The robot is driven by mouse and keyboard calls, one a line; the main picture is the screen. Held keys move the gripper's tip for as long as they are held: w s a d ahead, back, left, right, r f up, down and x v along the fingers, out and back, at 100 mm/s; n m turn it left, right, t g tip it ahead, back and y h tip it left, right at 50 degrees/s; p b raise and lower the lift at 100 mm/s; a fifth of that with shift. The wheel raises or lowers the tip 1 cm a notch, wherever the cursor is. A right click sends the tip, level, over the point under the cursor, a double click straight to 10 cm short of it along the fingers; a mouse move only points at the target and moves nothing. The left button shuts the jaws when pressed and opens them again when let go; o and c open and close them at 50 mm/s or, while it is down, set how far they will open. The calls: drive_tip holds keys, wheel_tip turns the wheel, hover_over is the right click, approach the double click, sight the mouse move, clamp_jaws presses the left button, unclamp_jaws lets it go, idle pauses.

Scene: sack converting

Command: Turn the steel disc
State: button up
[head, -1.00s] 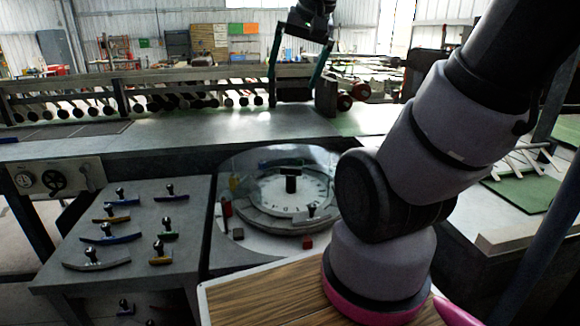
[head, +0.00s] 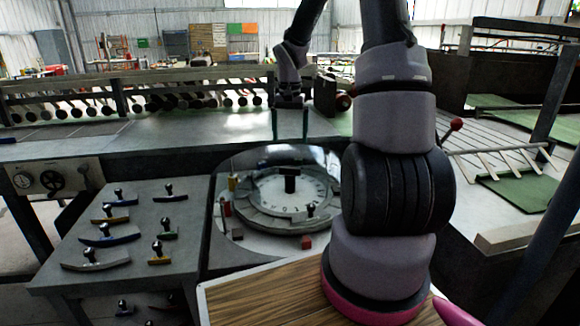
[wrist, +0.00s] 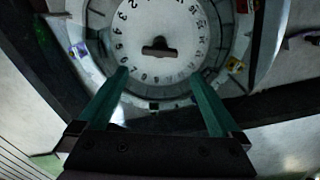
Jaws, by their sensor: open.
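The steel disc (head: 268,190) is a round pale plate with numbers around its edge, set inside a grey ring on the round table. A dark upright handle (head: 290,182) stands at its middle. In the wrist view the disc (wrist: 150,22) fills the top centre, and its handle (wrist: 158,47) shows as a dark bar seen from above. My gripper (head: 290,124) is above and behind the disc in the head view, pointing down. In the wrist view my gripper (wrist: 159,75) has its two green fingers wide apart, with nothing between them, below the handle in the picture.
Small coloured blocks, including a red one (head: 306,242), sit around the ring. A curved clear guard (head: 325,160) rises at the back right of the disc. Left of it, a grey table (head: 140,250) holds several knobbed curved pieces. A long bench (head: 190,130) runs behind.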

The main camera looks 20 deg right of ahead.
sight(290, 168)
wheel_tip(290, 168, down, 11)
drive_tip(key=shift+f, duration=0.1)
idle(0.4)
clamp_jaws()
